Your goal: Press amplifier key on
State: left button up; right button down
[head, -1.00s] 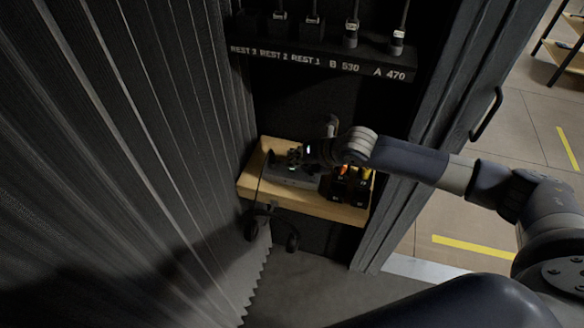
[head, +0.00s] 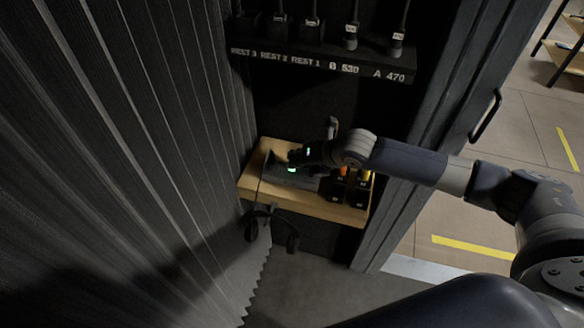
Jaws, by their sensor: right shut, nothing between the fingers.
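The amplifier (head: 290,180) is a low grey box on the left part of a small wooden shelf. A green light (head: 291,169) glows on its top, right by the fingertips. My right gripper (head: 294,158) reaches in from the right and is shut and empty, with its fingertips at the amplifier's top. I cannot tell whether they touch the key, which the gripper partly hides. My left gripper is not in view.
A black block with orange and yellow items (head: 346,187) stands right of the amplifier on the wooden shelf (head: 300,202). Headphones (head: 272,228) hang below the shelf's front. A labelled black rack (head: 320,62) with plugs is above. A pleated curtain (head: 130,150) closes the left side.

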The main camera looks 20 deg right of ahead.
jog(key=shift+r+p, duration=0.35)
jog(key=shift+r, duration=0.2)
notch_tip(320, 180, up, 6)
jog(key=p, duration=0.5)
jog(key=shift+p, duration=0.4)
